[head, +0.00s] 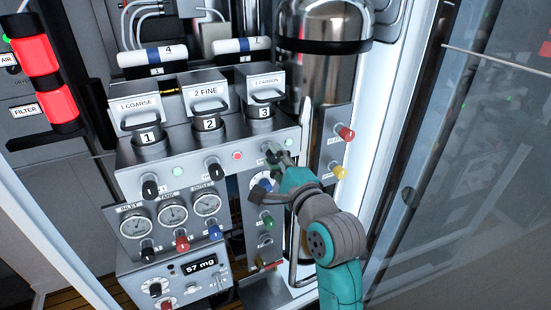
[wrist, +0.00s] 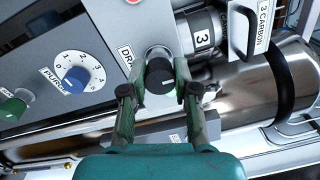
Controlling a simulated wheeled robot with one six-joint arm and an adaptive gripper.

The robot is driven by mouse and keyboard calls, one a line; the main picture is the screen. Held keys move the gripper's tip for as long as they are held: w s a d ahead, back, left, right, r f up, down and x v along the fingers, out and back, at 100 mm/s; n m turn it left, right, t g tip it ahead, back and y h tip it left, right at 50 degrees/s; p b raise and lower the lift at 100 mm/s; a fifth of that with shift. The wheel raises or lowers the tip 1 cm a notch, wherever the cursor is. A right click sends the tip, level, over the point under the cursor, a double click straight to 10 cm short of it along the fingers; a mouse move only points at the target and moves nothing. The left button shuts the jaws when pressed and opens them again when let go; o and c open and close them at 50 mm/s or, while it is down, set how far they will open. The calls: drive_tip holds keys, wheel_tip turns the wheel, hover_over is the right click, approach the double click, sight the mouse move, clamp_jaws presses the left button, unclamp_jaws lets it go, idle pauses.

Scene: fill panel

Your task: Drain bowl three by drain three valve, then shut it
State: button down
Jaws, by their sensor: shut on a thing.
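Bowl three (head: 263,112) is a metal cup with a "3" label, under the "3 CARBON" housing, at the right of a row of three. It also shows at the top of the wrist view (wrist: 203,38). The drain three valve is a black knob (wrist: 159,74) on the grey panel, beside a partly covered label reading "DRA". My gripper (wrist: 163,88) is shut on this knob, one finger on each side. In the head view my gripper (head: 274,156) reaches the panel's right part, below bowl three, and largely hides the knob. The liquid inside the bowl cannot be seen.
Two more black knobs (head: 150,187) (head: 213,168) sit under bowls one and two. A blue PURGE dial (wrist: 76,79) and a green knob (wrist: 12,108) are close to my gripper. A metal cylinder (head: 325,75) stands behind at the right, with red (head: 345,132) and yellow knobs.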

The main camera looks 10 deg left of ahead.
drive_tip(key=c, duration=0.9)
unclamp_jaws()
drive_tip(key=shift+o, duration=0.2)
drive_tip(key=v, duration=1.2)
drive_tip(key=s+d+f+n+h, duration=0.2)
drive_tip(key=s+d+f+h, duration=0.2)
drive_tip(key=s+d+f, duration=0.5)
drive_tip(key=s+d+f+n+h, duration=0.3)
drive_tip(key=s+d+f, duration=0.15)
drive_tip(key=f, duration=0.85)
drive_tip(key=s+d+f+n+h, duration=0.1)
drive_tip(key=s+d+n, duration=0.1)
drive_tip(key=s, duration=0.6)
drive_tip(key=s+d+f+n+h, duration=0.1)
drive_tip(key=s+n, duration=0.3)
drive_tip(key=s, duration=0.5)
drive_tip(key=s+d+f+n+h, duration=0.1)
drive_tip(key=s+d+f+n, duration=0.1)
drive_tip(key=s, duration=0.7)
drive_tip(key=shift+d+n+g, duration=0.3)
drive_tip(key=shift+d+n, duration=0.2)
drive_tip(key=shift+n, duration=0.2)
